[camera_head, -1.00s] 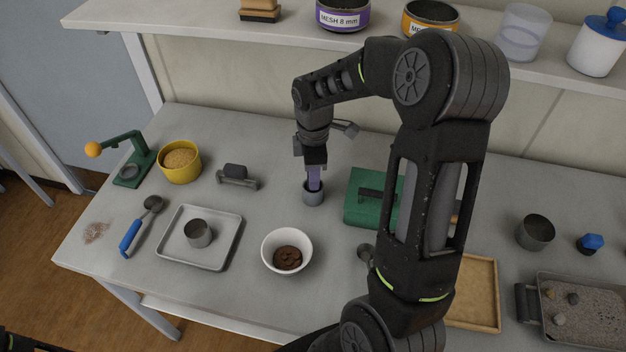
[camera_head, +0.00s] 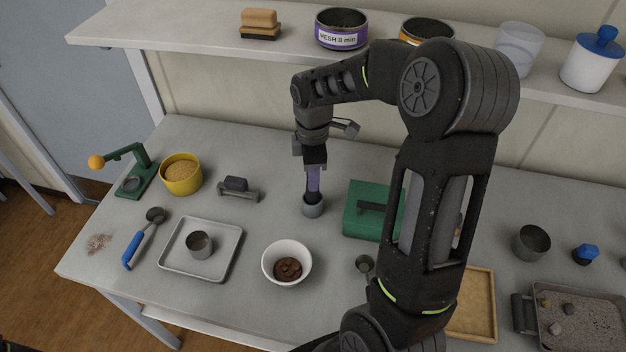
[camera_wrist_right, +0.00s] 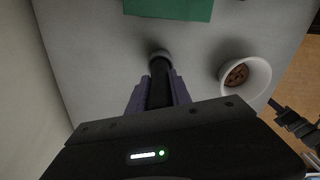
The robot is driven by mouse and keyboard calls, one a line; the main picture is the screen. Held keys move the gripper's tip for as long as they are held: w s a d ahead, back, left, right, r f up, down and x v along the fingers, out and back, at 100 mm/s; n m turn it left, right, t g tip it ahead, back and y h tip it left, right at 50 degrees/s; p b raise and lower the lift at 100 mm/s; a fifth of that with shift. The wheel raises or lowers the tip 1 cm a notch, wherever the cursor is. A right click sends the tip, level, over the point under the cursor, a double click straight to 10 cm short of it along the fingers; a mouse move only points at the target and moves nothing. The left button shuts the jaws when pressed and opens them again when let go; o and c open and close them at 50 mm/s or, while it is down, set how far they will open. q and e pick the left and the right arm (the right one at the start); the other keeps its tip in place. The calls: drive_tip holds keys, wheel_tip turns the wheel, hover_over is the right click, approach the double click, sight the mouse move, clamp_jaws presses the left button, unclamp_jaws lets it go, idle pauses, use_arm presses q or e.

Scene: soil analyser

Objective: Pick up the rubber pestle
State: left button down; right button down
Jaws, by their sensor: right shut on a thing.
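The rubber pestle, a dark rod (camera_wrist_right: 159,82), stands upright between the purple fingers of my right gripper (camera_head: 313,186). The right gripper is shut on its upper part. A short dark length of rod shows between the fingertips and the cup rim. Whether the tip is still inside the cup is hard to tell. A dark part, probably my left gripper (camera_wrist_right: 292,122), shows at the right edge of the wrist view; its jaws are unclear.
A white bowl with brown soil (camera_head: 268,262) stands in front of the cup. A green box (camera_head: 362,222) stands close on the right. A grey roller-like tool (camera_head: 237,189) and a metal tray (camera_head: 175,262) lie left. The shelf (camera_head: 200,32) overhangs the back.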

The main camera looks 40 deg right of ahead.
wheel_tip(320, 180, up, 3)
drive_tip(key=shift+f, duration=0.1)
drive_tip(key=s+a+b, duration=0.1)
drive_tip(key=s+a, duration=1)
drive_tip(key=a, duration=0.3)
drive_tip(key=shift+s+b, duration=0.15)
drive_tip(key=shift+b, duration=0.2)
drive_tip(key=shift+a+f, duration=0.1)
